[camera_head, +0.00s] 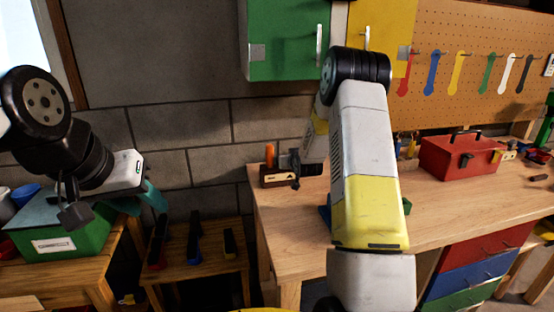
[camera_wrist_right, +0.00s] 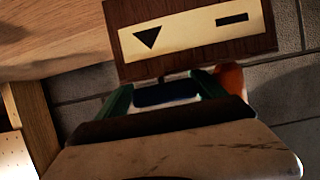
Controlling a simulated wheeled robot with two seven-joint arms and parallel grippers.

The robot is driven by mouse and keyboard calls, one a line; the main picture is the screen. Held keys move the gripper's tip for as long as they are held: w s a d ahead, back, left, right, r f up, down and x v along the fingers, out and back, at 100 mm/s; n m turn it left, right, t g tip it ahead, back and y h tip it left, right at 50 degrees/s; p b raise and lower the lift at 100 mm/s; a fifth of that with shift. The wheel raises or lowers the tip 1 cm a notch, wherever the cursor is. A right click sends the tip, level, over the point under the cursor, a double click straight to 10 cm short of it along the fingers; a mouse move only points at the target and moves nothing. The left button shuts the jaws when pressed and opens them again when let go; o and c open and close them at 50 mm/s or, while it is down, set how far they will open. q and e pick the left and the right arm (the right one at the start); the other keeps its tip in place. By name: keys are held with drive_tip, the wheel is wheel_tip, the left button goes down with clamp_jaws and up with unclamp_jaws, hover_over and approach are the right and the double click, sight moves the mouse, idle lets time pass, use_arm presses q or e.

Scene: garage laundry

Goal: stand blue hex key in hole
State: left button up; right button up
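A dark wooden block with a pale label bearing a triangle and a bar (camera_wrist_right: 193,38) fills the top of the right wrist view. It stands at the workbench's left end (camera_head: 277,181) in the head view. An orange handle (camera_head: 269,154) rises at the block. My right gripper (camera_wrist_right: 163,84) points at the labelled face, its green fingers apart. A small dark piece shows between them; I cannot tell what it is. I cannot make out the blue hex key or the hole.
The wooden workbench (camera_head: 460,205) carries a red toolbox (camera_head: 460,157). Blue and green bits show beside my right arm, which hides part of the bench. A green box (camera_head: 60,230) and a low table (camera_head: 195,268) with dark tools stand left. A pegboard (camera_head: 470,70) holds coloured wrenches.

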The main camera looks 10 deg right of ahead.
drive_tip(key=shift+s+a+f, duration=0.15)
drive_tip(key=shift+a+f, duration=0.25)
drive_tip(key=shift+a, duration=0.1)
drive_tip(key=shift+s+r, duration=0.1)
drive_tip(key=shift+s, duration=0.15)
drive_tip(key=v, duration=0.7)
drive_tip(key=shift+d+r, duration=0.3)
drive_tip(key=shift+r, duration=0.1)
drive_tip(key=shift+d+r, duration=0.1)
